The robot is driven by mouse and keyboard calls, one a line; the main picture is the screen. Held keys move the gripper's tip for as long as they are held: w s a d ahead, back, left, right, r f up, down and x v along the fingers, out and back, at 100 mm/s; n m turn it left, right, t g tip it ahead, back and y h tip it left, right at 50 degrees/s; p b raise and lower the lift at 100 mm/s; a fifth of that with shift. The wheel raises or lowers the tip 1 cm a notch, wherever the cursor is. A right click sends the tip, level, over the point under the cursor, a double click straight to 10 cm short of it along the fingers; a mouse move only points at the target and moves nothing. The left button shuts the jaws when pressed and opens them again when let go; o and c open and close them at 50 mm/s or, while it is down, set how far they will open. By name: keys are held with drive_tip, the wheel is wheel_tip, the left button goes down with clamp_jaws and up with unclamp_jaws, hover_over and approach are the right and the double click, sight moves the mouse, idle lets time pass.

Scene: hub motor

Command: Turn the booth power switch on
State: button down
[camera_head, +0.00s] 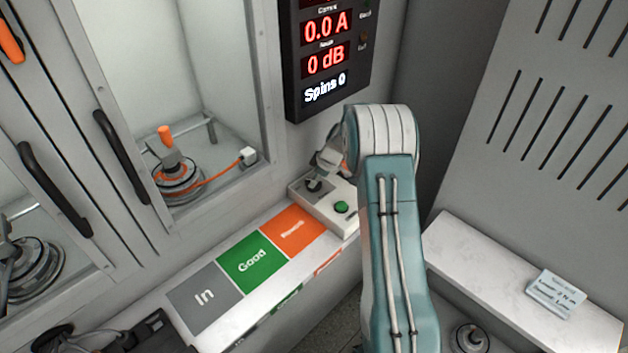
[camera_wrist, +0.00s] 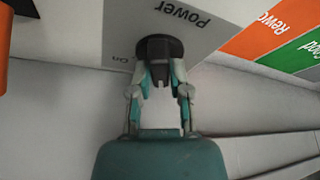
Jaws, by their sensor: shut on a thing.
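The booth power switch (camera_wrist: 155,49) is a black round-based knob on a grey plate labelled "Power" in the wrist view, with "On" partly readable beside it. My gripper (camera_wrist: 159,75) has its two fingers closed around the switch's handle. In the head view the switch (camera_head: 313,186) shows as a dark spot on a pale control box (camera_head: 328,218), beside a green button (camera_head: 341,207). My gripper (camera_head: 325,163) reaches down to it there, partly hidden by my arm. I cannot tell the exact switch position.
A dark panel above the box has red readouts (camera_head: 326,60) of "0.0 A", "0 dB" and white "Spins 0". The shelf holds grey "In" (camera_head: 203,296), green "Good" (camera_head: 252,262) and orange "Rework" (camera_head: 292,230) zones, all bare. A glazed booth at left holds a motor (camera_head: 177,177).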

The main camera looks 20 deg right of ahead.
drive_tip(key=m, duration=0.2)
drive_tip(key=m+h, duration=0.1)
drive_tip(key=m, duration=0.1)
drive_tip(key=m+t+h, duration=0.1)
drive_tip(key=m, duration=0.2)
drive_tip(key=shift+s+f, duration=0.15)
drive_tip(key=shift+s, duration=0.15)
drive_tip(key=shift+a+m+h, duration=0.15)
drive_tip(key=shift+m+h, duration=0.6)
drive_tip(key=shift+m, duration=0.9)
drive_tip(key=shift+a+m+h, duration=0.15)
drive_tip(key=shift+m+h, duration=0.6)
drive_tip(key=shift+m, duration=0.9)
drive_tip(key=shift+f+m, duration=0.1)
drive_tip(key=shift+m, duration=0.2)
drive_tip(key=c, duration=0.6)
unclamp_jaws()
drive_tip(key=shift+c, duration=0.2)
drive_tip(key=shift+o, duration=0.3)
drive_tip(key=shift+a+r, duration=0.15)
drive_tip(key=shift+r, duration=0.5)
drive_tip(key=v, duration=1)
drive_tip(key=shift+s+a+r, duration=0.15)
drive_tip(key=shift+s+r, duration=0.05)
drive_tip(key=shift+r, duration=0.15)
